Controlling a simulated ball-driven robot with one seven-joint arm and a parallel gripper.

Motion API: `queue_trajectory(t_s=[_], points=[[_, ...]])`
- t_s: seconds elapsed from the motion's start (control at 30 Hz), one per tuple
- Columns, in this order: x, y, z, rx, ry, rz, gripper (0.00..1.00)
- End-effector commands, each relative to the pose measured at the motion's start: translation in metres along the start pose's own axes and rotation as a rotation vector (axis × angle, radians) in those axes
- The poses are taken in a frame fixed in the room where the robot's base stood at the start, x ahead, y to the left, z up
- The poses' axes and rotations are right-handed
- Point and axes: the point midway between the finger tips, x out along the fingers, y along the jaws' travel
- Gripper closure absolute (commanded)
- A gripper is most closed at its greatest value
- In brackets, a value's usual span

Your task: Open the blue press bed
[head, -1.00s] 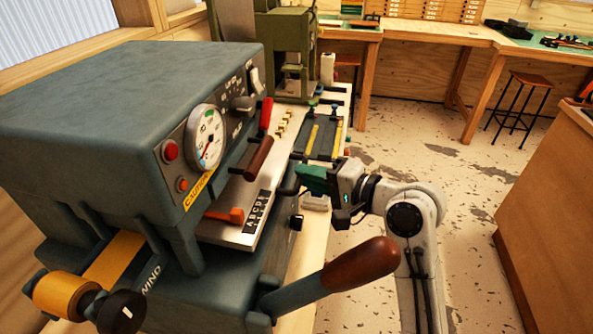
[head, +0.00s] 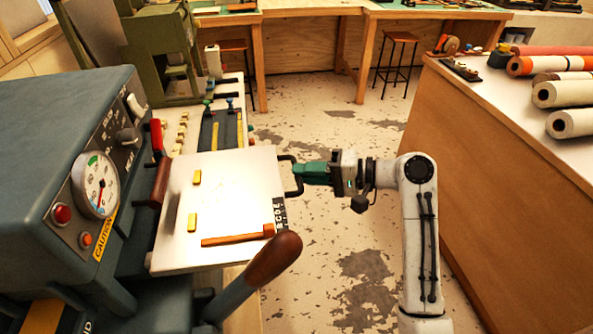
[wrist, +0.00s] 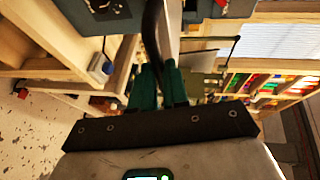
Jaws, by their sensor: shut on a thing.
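The blue press (head: 75,115) stands at the left in the head view, with a gauge, knobs and a red button on its front panel. Its pale metal bed (head: 230,190) sticks far out to the right from under the housing. On the bed are two small yellow blocks and an orange bar (head: 235,238). A black handle (head: 285,161) is on the bed's right edge. My gripper (head: 303,173), with green fingers, is shut on this handle. In the wrist view the fingers (wrist: 160,88) close around the dark handle bar (wrist: 152,35).
A lever with a brown wooden grip (head: 275,258) rises near the bed's front edge. A green machine (head: 165,55) stands behind the press. A counter (head: 500,180) with foil rolls (head: 565,93) is at the right. Speckled floor (head: 330,130) lies open between.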

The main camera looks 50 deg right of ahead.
Motion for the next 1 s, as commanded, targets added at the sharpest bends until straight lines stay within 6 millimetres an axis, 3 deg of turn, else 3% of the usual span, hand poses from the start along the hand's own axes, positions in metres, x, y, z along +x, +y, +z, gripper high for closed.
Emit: queue_trajectory(t_s=[0.23,0.27,0.5,0.8,1.0], points=[[0.000,0.002,0.001,0.002,-0.004,0.003,1.00],[0.001,0.002,0.001,0.002,-0.003,0.003,0.84],[0.001,0.001,0.001,0.001,-0.002,0.002,0.61],[-0.002,0.001,0.000,0.001,0.000,0.001,0.60],[-0.028,0.002,-0.001,0.000,0.004,0.002,0.60]])
